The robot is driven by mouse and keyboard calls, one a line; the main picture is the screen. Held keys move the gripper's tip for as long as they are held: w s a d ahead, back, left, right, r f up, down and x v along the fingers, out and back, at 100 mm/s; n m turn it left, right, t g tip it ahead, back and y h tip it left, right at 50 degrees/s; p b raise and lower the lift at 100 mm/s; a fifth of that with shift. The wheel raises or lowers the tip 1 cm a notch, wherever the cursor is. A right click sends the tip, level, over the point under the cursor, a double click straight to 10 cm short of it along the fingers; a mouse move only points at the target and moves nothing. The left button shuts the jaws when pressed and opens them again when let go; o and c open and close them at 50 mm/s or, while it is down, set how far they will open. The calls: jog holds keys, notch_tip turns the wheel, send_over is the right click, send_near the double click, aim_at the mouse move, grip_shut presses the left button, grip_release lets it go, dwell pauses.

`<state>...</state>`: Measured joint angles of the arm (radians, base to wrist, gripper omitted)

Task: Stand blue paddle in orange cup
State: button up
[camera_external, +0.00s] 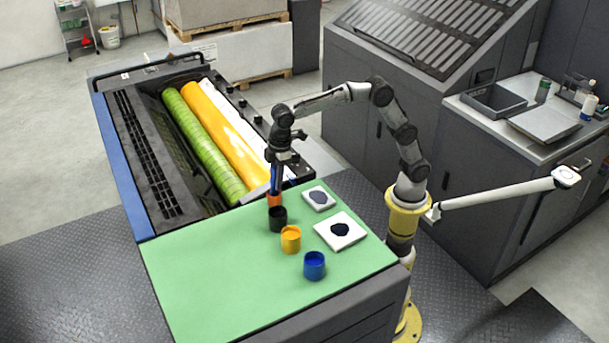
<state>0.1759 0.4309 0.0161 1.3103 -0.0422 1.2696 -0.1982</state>
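The blue paddle (275,179) is upright under my gripper (281,158). Its upper end is between the fingers, which look closed on it. Its lower end meets the opening of a small red-orange cup (274,201) at the back of the green mat. At this size I cannot tell how deep the paddle sits in the cup or whether it touches the bottom. A yellow-orange cup (290,240) stands further forward, apart from the paddle.
A black cup (278,219) stands just in front of the red-orange cup. A blue cup (314,266) is nearest the front. Two white plates with dark patches (340,244) (319,198) lie to the right. The green mat's left side (205,270) is clear. Ink rollers (205,145) lie behind.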

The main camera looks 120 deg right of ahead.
jog(key=o, duration=0.5)
jog(key=shift+r, duration=0.1)
jog(key=r, duration=0.4)
jog(key=s+r, duration=0.1)
jog(key=r, duration=0.8)
jog(key=shift+s+a+r, duration=0.25)
jog(key=shift+a+r, duration=0.05)
jog(key=shift+a, duration=0.1)
